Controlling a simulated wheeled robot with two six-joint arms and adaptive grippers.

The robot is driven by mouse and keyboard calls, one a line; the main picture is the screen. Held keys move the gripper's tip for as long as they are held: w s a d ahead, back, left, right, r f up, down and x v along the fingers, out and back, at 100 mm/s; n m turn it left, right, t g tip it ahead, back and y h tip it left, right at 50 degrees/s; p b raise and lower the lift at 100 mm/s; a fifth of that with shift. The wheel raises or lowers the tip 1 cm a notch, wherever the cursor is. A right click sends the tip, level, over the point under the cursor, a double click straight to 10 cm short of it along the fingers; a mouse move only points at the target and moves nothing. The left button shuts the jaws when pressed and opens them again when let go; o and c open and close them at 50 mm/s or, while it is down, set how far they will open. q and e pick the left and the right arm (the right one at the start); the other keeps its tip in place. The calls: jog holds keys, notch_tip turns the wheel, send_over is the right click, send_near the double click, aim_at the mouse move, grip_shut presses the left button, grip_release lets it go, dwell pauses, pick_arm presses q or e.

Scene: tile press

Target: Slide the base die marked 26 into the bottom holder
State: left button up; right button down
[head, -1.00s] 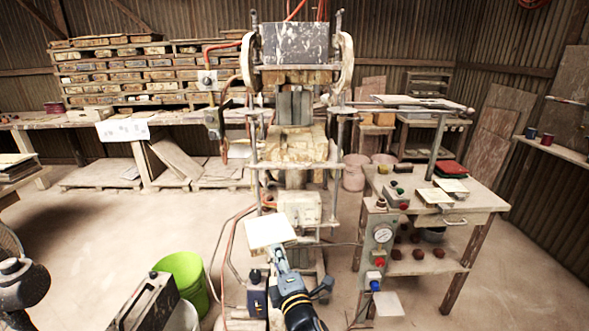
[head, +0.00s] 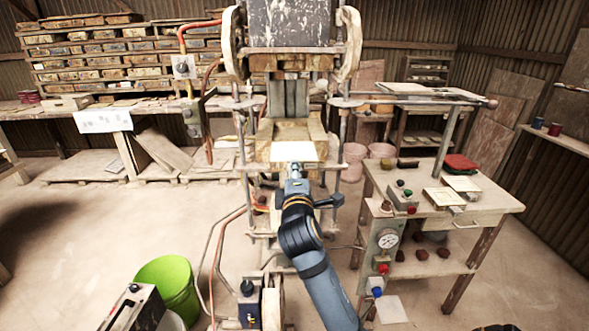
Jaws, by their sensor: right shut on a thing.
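A flat pale square plate, the base die (head: 293,151), is in my right gripper (head: 294,170), which is shut on its near edge. No number can be read on it. The plate lies level at the front of the press's bottom holder (head: 317,131), a worn yellowish bed between the posts. The plate covers the front middle of the holder. I cannot tell whether it touches the bed or hovers just before it. My left gripper is not in view.
The press's upper head (head: 290,62) hangs above the holder, with posts on both sides. A workbench (head: 485,207) with a control box and a red item stands at right. A green bucket (head: 168,285) is on the floor at lower left.

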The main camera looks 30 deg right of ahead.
jog(key=shift+w+r, duration=0.1)
jog(key=shift+w+d+f+b, duration=0.25)
jog(key=shift+w+d, duration=0.15)
jog(key=shift+w, duration=0.15)
jog(key=shift+w+d+f+b, duration=0.25)
jog(key=shift+w+d, duration=0.1)
jog(key=shift+w, duration=0.15)
jog(key=shift+b+x, duration=0.3)
jog(key=shift+x, duration=0.75)
jog(key=shift+w+f, duration=0.1)
jog(key=shift+p, duration=0.4)
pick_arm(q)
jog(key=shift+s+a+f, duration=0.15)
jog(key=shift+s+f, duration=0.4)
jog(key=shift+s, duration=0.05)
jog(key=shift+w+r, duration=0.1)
